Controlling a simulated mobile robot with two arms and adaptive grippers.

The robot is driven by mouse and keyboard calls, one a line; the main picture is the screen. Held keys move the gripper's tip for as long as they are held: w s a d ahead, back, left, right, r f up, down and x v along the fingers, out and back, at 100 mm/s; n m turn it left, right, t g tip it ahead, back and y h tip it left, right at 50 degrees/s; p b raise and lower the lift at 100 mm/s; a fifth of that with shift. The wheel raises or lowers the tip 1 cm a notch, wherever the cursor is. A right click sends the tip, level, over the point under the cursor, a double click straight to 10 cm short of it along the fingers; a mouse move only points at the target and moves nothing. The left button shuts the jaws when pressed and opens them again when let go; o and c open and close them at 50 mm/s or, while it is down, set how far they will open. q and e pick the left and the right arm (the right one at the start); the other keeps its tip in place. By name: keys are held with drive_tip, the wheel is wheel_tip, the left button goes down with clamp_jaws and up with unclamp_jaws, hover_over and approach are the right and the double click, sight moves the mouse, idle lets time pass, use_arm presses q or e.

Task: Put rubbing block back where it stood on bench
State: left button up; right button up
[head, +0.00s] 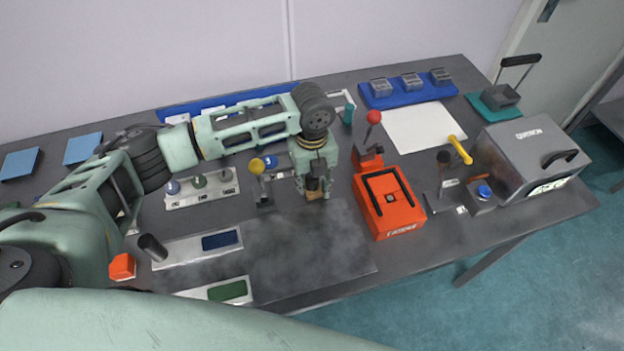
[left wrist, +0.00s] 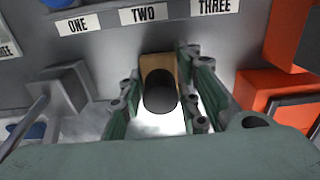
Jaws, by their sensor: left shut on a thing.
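The rubbing block, a tan block (head: 312,195) with a dark rounded handle, is between the fingers of my left gripper (head: 314,182). In the left wrist view the tan block (left wrist: 158,64) and its dark handle sit between the two green fingers (left wrist: 160,92), which are shut on it. The gripper points down at the back edge of the smudged dark plate (head: 300,255) on the bench (head: 450,225). I cannot tell whether the block touches the surface. A bright white patch shows just below the block in the left wrist view. My right gripper is not in view.
An orange-red box (head: 388,205) stands close to the right of the gripper. A yellow-knobbed lever (head: 258,170) stands close to its left. Behind are labels ONE, TWO and THREE (left wrist: 143,14). A grey machine (head: 525,160) is at far right. The smudged plate is clear.

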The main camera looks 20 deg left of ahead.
use_arm(q)
drive_tip(key=shift+f, duration=0.2)
drive_tip(key=shift+f, duration=0.15)
drive_tip(key=o, duration=1.2)
wheel_tip(320, 180, up, 12)
drive_tip(key=b, duration=0.2)
drive_tip(key=shift+r+b, duration=0.2)
drive_tip(key=shift+b, duration=0.1)
